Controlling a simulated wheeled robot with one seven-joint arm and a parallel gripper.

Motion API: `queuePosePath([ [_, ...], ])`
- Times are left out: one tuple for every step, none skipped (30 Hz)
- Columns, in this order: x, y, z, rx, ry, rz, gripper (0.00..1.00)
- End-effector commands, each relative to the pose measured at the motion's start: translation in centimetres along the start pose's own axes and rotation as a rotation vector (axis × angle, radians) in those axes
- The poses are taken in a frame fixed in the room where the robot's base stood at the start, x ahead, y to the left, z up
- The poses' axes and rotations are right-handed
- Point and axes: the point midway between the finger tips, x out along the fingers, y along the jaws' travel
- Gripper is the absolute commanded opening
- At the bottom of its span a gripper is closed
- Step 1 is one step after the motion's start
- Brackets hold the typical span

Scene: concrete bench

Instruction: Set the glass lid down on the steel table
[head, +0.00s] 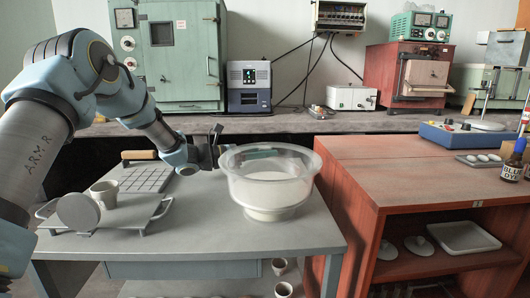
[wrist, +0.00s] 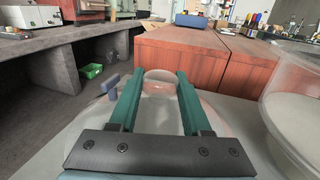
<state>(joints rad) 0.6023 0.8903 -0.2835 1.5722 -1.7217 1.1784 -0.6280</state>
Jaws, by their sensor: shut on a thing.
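The glass lid (wrist: 190,105) is a clear dome, seen in the wrist view below and between the green fingers of my gripper (wrist: 160,78). The fingers are shut on its clear knob. A small blue-grey part sticks up at the lid's left. In the head view my gripper (head: 268,153) is behind the large glass bowl and shows through its wall, so the lid is hard to make out there. The steel table (head: 190,232) lies under the lid; I cannot tell whether the lid touches it.
The glass bowl (head: 268,192) with white contents stands at the table's right, close by my gripper; it also shows in the wrist view (wrist: 295,105). A red wooden cabinet (head: 420,172) adjoins right.

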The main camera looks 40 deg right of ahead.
Motion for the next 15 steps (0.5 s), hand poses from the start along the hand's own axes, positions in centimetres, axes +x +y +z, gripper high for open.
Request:
queuePosePath([
  [0.02, 0.02, 0.13, 0.001, -0.002, 0.0, 0.0],
  [0.01, 0.02, 0.06, 0.001, -0.002, 0.0, 0.0],
  [0.0, 0.02, -0.07, 0.001, -0.002, 0.0, 0.0],
  [0.0, 0.02, -0.18, 0.001, -0.002, 0.0, 0.0],
  [-0.01, 0.03, -0.27, 0.001, -0.002, 0.0, 0.0],
  [-0.03, 0.01, -0.34, 0.0, 0.0, 0.0, 0.51],
  [-0.03, 0.01, -0.33, 0.0, 0.001, 0.0, 0.55],
  [-0.03, 0.01, -0.33, 0.0, 0.001, 0.0, 0.58],
  [-0.02, 0.01, -0.32, 0.0, 0.001, 0.0, 0.63],
  [-0.02, 0.01, -0.33, 0.0, 0.001, 0.0, 0.66],
  [-0.02, 0.0, -0.33, -0.001, 0.001, 0.0, 0.69],
  [-0.02, 0.01, -0.32, -0.001, 0.001, 0.0, 0.74],
  [-0.02, 0.0, -0.32, -0.001, 0.001, 0.0, 0.77],
  [-0.02, 0.0, -0.32, -0.001, 0.001, 0.0, 0.78],
  [-0.02, 0.0, -0.32, -0.001, 0.001, 0.0, 0.78],
])
